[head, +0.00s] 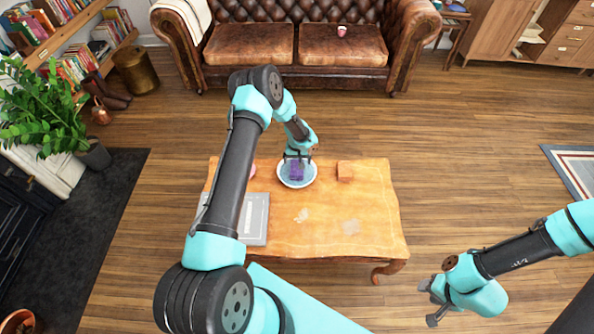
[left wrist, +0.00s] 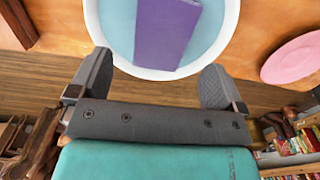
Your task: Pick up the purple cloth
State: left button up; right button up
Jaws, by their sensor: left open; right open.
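The purple cloth (head: 296,171) is a folded block lying in a pale blue bowl or basin with a white rim (head: 311,179) on the wooden table. In the left wrist view the purple cloth (left wrist: 165,30) fills the upper middle, inside the round basin (left wrist: 220,45). My left gripper (head: 297,158) is above the basin, at its far side in the head view. Its two fingers (left wrist: 155,85) are spread with nothing between them, and the cloth lies beyond the fingertips. My right gripper (head: 433,303) is open and empty, off the table at the lower right.
The wooden table (head: 330,228) also holds an orange-brown block (head: 345,171), a grey flat item (head: 255,218) and a pink round thing, seen in the left wrist view (left wrist: 292,58). A leather sofa (head: 300,45) stands behind. The table's front right is mostly clear.

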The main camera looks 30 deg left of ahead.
aim_at(297, 167)
pick_arm(q)
jog(key=shift+f, duration=0.45)
jog(key=shift+s+f, duration=0.1)
jog(key=shift+f, duration=2.5)
jog(key=c, duration=1.1)
jog(key=shift+o, duration=0.2)
jog(key=shift+r, duration=0.15)
jog(key=shift+r, duration=1.6)
jog(key=s+d, duration=0.2)
jog(key=s, duration=0.2)
jog(key=s+d+r, duration=0.1)
jog(key=s+d, duration=0.2)
jog(key=s, duration=0.2)
jog(key=s+d, duration=0.3)
jog(key=s, duration=0.1)
jog(key=shift+s+d+r, duration=0.2)
jog(key=shift+s+r, duration=0.05)
jog(key=shift+s, duration=0.1)
